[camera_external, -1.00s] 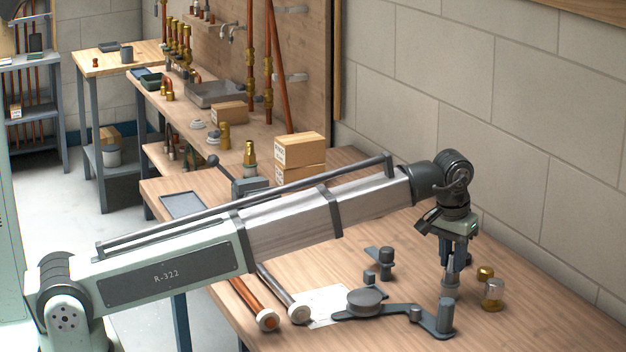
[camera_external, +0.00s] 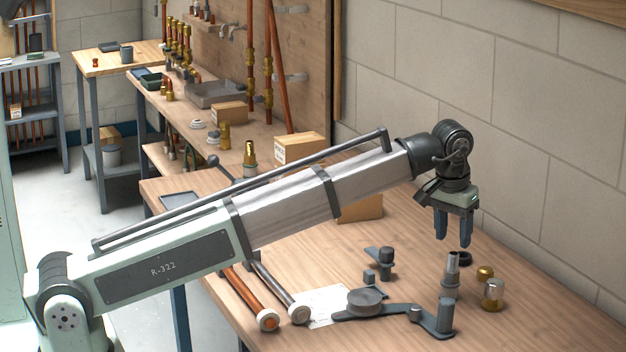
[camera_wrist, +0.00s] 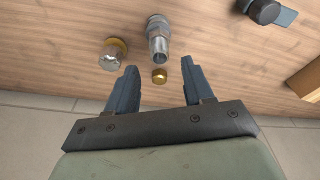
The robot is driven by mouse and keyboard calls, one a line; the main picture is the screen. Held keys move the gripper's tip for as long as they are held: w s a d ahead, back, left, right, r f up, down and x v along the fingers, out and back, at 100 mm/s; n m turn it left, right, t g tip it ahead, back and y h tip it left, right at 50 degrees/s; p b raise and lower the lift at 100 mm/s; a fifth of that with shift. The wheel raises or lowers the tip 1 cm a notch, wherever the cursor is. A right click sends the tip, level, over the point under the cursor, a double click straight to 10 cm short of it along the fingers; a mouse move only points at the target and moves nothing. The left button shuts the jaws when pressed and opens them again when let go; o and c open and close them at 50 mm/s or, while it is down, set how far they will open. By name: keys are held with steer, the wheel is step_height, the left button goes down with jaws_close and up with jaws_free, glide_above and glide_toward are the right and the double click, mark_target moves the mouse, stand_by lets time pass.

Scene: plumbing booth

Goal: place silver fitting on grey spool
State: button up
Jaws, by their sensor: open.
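The silver fitting (camera_external: 452,262) stands upright on top of the grey spool (camera_external: 450,291) near the right front of the wooden bench. In the wrist view the fitting (camera_wrist: 159,50) points up towards the camera, with the grey spool (camera_wrist: 154,24) under it. My gripper (camera_external: 452,243) is open and empty, above and slightly behind the fitting. In the wrist view its two fingers (camera_wrist: 156,75) are spread wide, with the fitting beyond their tips and apart from them. The contact between fitting and spool is too small to judge exactly.
A grey jointed bracket (camera_external: 390,308) lies in front and left. The bench's right front is clear.

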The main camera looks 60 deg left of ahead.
step_height(320, 180, up, 6)
steer(key=shift+s+d, duration=0.2)
steer(key=shift+s, duration=0.25)
steer(key=shift+a, duration=0.1)
